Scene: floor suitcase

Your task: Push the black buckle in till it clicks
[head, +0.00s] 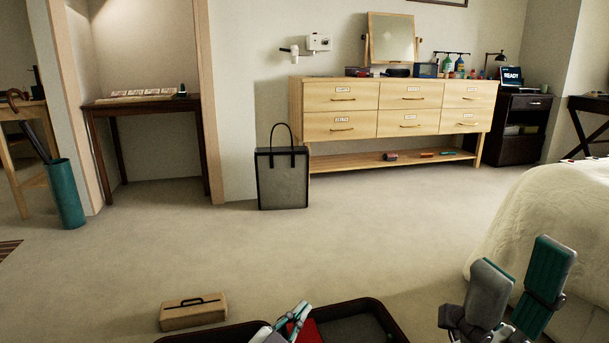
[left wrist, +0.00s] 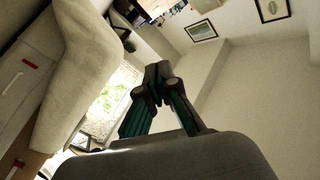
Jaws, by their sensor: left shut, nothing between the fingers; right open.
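An open black suitcase (head: 381,318) lies on the floor at the bottom edge of the head view, partly cut off by the frame. I cannot make out the black buckle in either view. My left gripper (head: 300,312) is over the suitcase, seen small and partly cut off. In the left wrist view its fingers (left wrist: 158,76) meet at the tips, shut and empty. My right gripper (head: 517,268) is at the lower right of the head view, beside the suitcase, its two teal-padded fingers apart and empty.
A red item (head: 310,331) shows in the suitcase beside my left gripper. A tan box (head: 193,316) with a dark handle sits left of the suitcase. A bed (head: 530,215) stands at right. Beyond are a grey bag (head: 283,182) and a drawer unit (head: 390,125). The middle floor is clear.

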